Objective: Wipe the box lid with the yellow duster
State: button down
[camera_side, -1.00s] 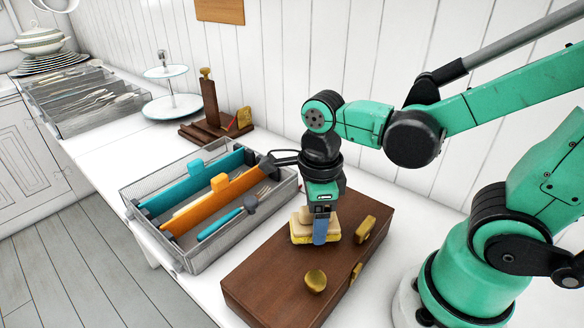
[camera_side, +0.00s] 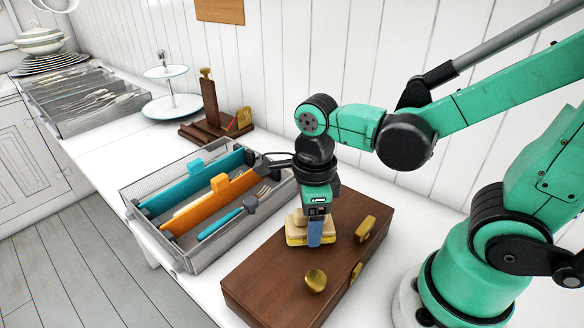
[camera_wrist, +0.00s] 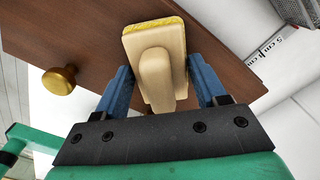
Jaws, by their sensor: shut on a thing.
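The yellow duster (camera_side: 299,238) has a pale wooden back and handle over a yellow pad. My gripper (camera_side: 315,232) is shut on its handle, with blue fingers on either side. In the wrist view the duster (camera_wrist: 153,50) sits between the fingers of my gripper (camera_wrist: 160,88). The brown wooden box lid (camera_side: 265,265) lies below, and the duster's pad appears to be on or just above it; contact is hard to tell. A brass knob (camera_side: 315,280) stands on the lid near the front, and it also shows in the wrist view (camera_wrist: 59,80).
A wire tray (camera_side: 190,262) with teal and orange dividers stands left of the box. A dark wooden stand (camera_side: 212,110) and tiered plate stand (camera_side: 172,105) are behind. White counter shows at right.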

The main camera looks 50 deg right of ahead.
jog(key=shift+w, duration=1.25)
jog(key=shift+s+r, duration=0.1)
jog(key=shift+s, duration=1.9)
jog(key=shift+r, duration=4.05)
